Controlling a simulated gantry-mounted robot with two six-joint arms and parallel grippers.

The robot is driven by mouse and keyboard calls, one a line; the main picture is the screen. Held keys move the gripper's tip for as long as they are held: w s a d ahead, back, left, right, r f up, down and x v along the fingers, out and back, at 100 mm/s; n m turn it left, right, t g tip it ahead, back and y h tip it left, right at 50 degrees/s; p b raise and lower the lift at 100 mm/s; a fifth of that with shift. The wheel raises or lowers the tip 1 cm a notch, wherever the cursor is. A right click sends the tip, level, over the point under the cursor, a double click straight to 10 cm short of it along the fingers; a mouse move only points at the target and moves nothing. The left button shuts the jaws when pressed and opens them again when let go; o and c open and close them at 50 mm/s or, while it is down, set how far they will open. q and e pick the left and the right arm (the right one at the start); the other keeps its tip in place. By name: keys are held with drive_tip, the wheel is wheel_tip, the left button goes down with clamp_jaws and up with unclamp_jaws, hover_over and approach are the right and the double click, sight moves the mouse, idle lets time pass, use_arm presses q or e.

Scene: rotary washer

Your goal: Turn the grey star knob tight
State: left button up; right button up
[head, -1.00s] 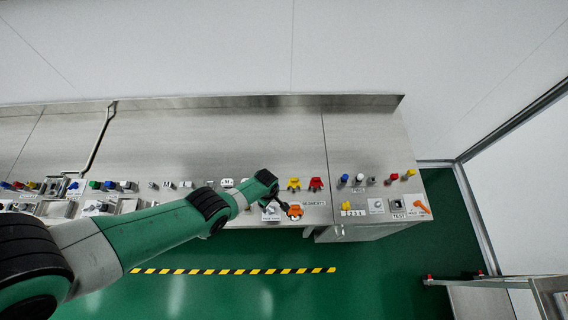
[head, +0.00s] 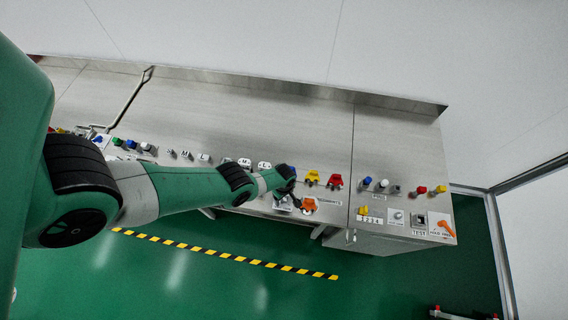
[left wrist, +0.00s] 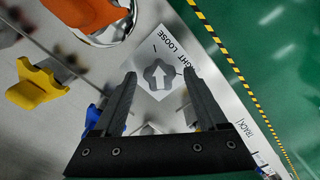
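The grey star knob (left wrist: 158,76) shows in the left wrist view with a white arrow on its face, pointing up in the picture. It sits on a white label plate (left wrist: 181,42) that reads partly "…GHT" and "LOOSE". My left gripper (left wrist: 160,76) is open, its two dark fingers on either side of the knob in the picture, with gaps to both. I cannot tell whether the fingertips reach down around it. In the head view my left gripper (head: 292,196) is over the label plate (head: 282,204) and hides the knob. My right gripper is not in view.
An orange knob (head: 308,206) is close to the right of the gripper; it also shows in the left wrist view (left wrist: 88,12). A yellow knob (head: 312,178) and a red knob (head: 335,181) stand behind. More controls line the steel panel (head: 250,110) on both sides.

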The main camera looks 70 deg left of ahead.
use_arm(q)
clamp_jaws()
drive_tip(key=shift+m, duration=0.4)
drive_tip(key=m, duration=0.5)
drive_tip(key=shift+b, duration=0.3)
drive_tip(key=m, duration=0.5)
drive_tip(key=shift+m, duration=0.4)
drive_tip(key=m, duration=1)
drive_tip(key=shift+m, duration=0.4)
